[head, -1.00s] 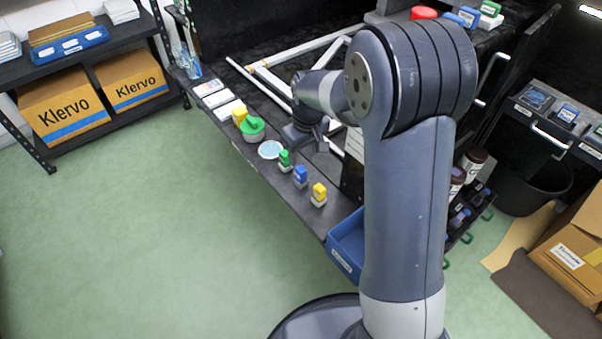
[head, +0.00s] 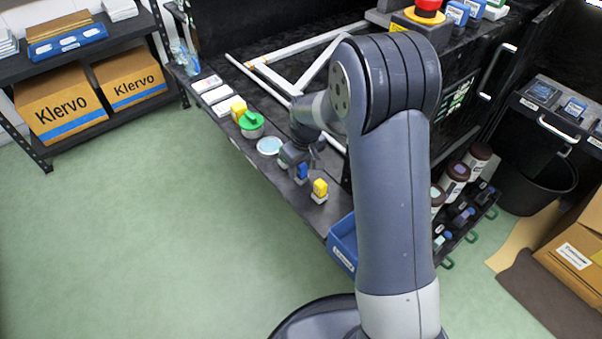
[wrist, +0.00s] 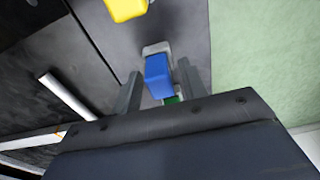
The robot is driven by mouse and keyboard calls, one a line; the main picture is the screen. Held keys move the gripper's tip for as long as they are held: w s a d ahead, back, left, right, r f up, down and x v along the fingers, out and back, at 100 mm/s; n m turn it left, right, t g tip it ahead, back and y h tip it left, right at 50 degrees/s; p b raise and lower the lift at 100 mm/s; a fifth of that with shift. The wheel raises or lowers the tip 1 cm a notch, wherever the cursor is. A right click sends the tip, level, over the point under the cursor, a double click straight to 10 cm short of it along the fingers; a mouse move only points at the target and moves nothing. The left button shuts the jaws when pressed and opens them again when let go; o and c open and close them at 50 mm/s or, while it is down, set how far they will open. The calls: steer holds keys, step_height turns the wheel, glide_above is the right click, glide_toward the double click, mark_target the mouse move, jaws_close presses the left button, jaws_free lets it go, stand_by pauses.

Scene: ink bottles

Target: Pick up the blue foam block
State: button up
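The blue foam block (wrist: 158,75) sits upright on a small pale base on the dark bench top, in the middle of the wrist view. In the head view the blue block (head: 302,171) is partly hidden by my gripper (head: 302,160), which is right over it. In the wrist view my gripper (wrist: 161,85) is open, with one finger on each side of the block. Its fingers look apart from the block, though contact is hard to judge. A yellow block (head: 320,187) stands to the right along the bench edge. A green block (wrist: 171,100) is mostly hidden behind the blue one.
A white frame (head: 290,75) lies behind my gripper. The floor in front is clear.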

jaws_close()
